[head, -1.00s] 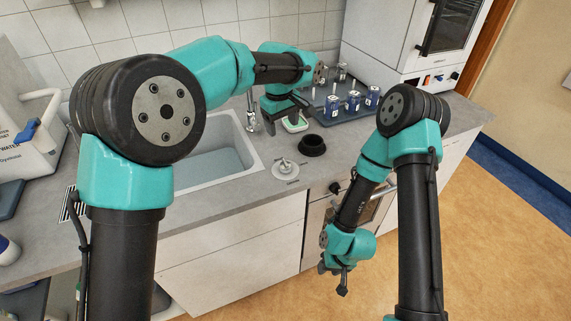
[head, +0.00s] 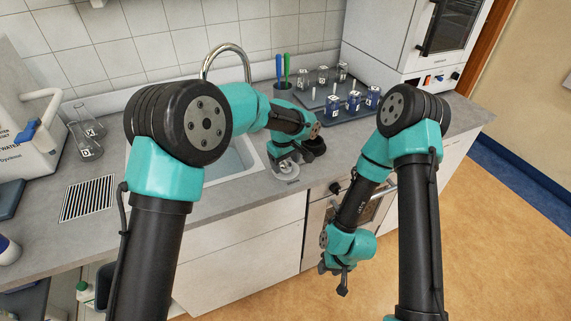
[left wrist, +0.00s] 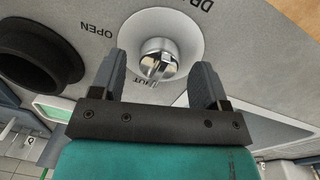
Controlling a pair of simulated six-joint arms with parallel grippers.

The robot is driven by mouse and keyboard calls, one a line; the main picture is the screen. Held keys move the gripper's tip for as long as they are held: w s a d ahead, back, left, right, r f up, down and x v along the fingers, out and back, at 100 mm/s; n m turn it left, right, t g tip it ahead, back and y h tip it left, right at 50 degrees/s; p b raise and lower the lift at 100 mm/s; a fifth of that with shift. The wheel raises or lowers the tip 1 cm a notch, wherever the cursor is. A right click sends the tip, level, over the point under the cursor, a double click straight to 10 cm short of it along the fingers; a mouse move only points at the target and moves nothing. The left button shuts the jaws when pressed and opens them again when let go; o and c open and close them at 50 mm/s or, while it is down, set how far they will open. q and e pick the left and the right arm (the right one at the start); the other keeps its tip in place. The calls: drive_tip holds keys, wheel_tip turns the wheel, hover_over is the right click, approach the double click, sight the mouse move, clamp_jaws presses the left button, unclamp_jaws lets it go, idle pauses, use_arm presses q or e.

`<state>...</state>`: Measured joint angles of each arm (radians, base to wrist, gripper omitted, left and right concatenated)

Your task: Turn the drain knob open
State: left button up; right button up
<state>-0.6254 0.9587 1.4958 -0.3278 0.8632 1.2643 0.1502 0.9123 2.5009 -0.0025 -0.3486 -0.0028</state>
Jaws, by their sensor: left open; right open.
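The drain knob is a shiny metal handle on a pale round base (head: 287,174) on the counter, right of the sink. In the left wrist view the knob (left wrist: 158,62) stands between the two fingers of my left gripper (left wrist: 165,75), which is open and apart from it on both sides. The word OPEN is printed left of the base, and part of another label shows below it. In the head view my left gripper (head: 285,162) is above the base and partly hides it. My right gripper (head: 337,272) hangs open and empty in front of the cabinet.
A black round cup (left wrist: 38,55) stands close beside the knob. The sink (head: 235,160) with its curved tap (head: 228,48) lies to the left. A tray (head: 330,115) of cans and glass jars stands behind, near a pen holder (head: 283,90). A flask (head: 88,135) stands far left.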

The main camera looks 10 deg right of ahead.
use_arm(q)
drive_tip(key=shift+f, duration=0.6)
drive_tip(key=c, duration=0.9)
